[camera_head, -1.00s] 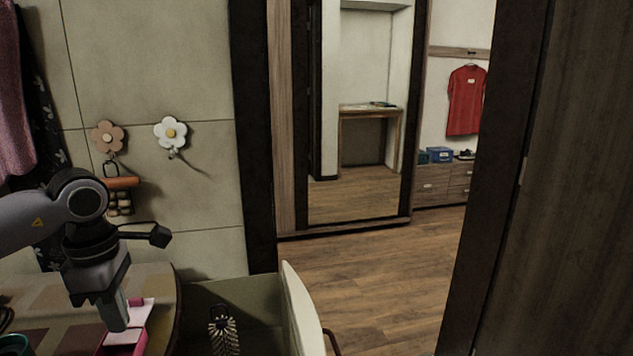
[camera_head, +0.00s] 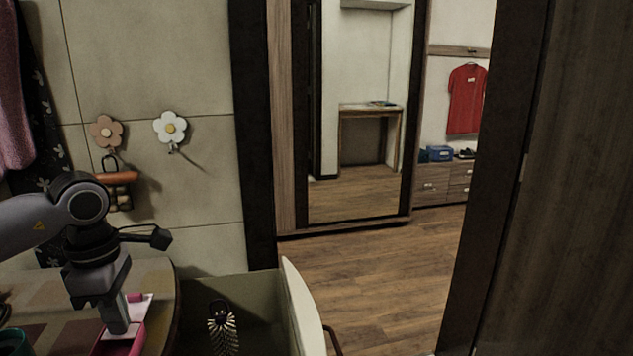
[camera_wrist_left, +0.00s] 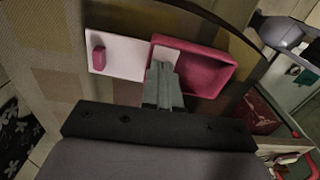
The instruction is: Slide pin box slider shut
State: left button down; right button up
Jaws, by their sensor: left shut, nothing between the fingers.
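The pin box is a pink open tray (camera_wrist_left: 207,72) with a white sliding lid (camera_wrist_left: 126,58) that carries a pink knob (camera_wrist_left: 99,60). In the left wrist view the lid stands out to the left of the tray, so most of the tray lies open and looks empty. In the head view the tray (camera_head: 124,343) and the lid (camera_head: 143,306) show at the lower left. My left gripper (camera_head: 121,327) points down at the box with its fingers shut and empty. In the wrist view its fingertips (camera_wrist_left: 161,70) are by the tray's lid-side edge; contact is unclear. My right gripper is out of view.
The box rests on a tabletop with a patterned surface (camera_wrist_left: 60,92). A pale open drawer or bin (camera_head: 303,310) with a hairbrush (camera_head: 222,330) in it is right of the table. A teal round item (camera_head: 13,342) sits at the left corner.

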pick_arm(q)
jog(key=shift+s+f, duration=0.1)
jog(key=shift+s, duration=0.2)
jog(key=shift+s+d, duration=0.15)
jog(key=shift+s, duration=0.25)
jog(key=shift+s+f, duration=0.1)
jog(key=shift+s, duration=0.05)
dwell(0.3)
jog(key=shift+s, duration=0.1)
jog(key=shift+s+d, duration=0.1)
jog(key=shift+s, duration=0.15)
jog(key=shift+s+d+r+b, duration=0.1)
jog(key=shift+s+r+b, duration=0.15)
jog(key=shift+s, duration=0.4)
dwell(0.4)
